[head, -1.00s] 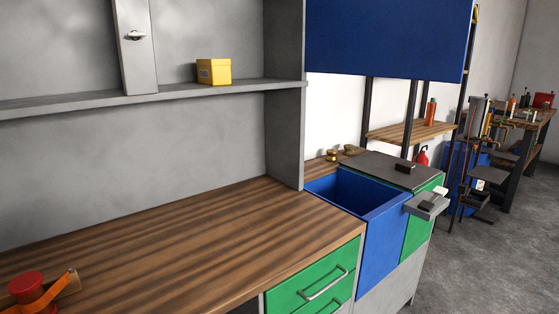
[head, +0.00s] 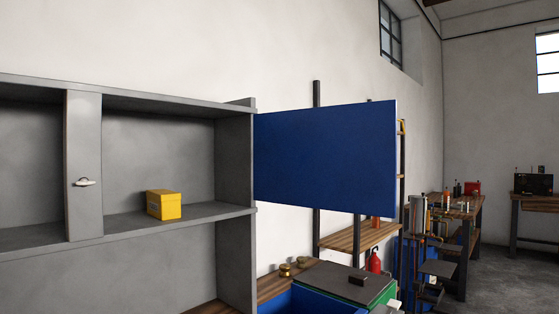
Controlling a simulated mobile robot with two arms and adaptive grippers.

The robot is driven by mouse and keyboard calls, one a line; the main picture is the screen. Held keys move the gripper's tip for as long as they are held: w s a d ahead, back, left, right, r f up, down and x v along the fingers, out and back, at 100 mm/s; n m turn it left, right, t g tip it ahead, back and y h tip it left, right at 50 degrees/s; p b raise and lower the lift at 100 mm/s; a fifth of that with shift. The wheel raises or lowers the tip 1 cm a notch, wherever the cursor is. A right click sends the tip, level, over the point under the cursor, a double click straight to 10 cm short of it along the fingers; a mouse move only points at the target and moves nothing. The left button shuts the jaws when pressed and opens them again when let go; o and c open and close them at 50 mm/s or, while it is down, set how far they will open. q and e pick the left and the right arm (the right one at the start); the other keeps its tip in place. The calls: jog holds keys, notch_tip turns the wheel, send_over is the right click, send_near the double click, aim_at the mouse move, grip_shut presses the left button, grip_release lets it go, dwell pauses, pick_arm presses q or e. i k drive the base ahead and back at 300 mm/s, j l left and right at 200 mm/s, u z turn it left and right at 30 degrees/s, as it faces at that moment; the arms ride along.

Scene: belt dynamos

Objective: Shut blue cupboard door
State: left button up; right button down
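The blue cupboard door (head: 325,158) stands wide open in the head view. It sticks out to the right from the right side panel of the grey cupboard (head: 235,160), and its flat blue face is toward me. The cupboard's right compartment is uncovered and holds a yellow box (head: 164,204) on its shelf. A grey upright panel with a small handle (head: 84,182) stands left of that compartment. No handle shows on the visible face of the blue door.
Below the door are a blue bin (head: 310,301), a dark-topped cabinet (head: 343,282) and small brass parts (head: 285,270). A wooden shelf rack (head: 360,237) with a red extinguisher (head: 374,262) stands behind. Workbenches (head: 470,207) line the far right. Grey floor (head: 490,275) is clear there.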

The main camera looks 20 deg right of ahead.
aim_at(341, 158)
jog(key=i+l+u, duration=0.1)
jog(key=l+u, duration=0.25)
jog(key=i+l+u, duration=0.1)
jog(key=u, duration=0.25)
jog(key=l+u, duration=0.5)
jog(key=l, duration=0.75)
jog(key=l+u, duration=0.1)
jog(key=l, duration=0.8)
jog(key=l+u, duration=0.15)
jog(key=l, duration=0.75)
jog(key=k+l+u, duration=0.1)
jog(key=l, duration=0.8)
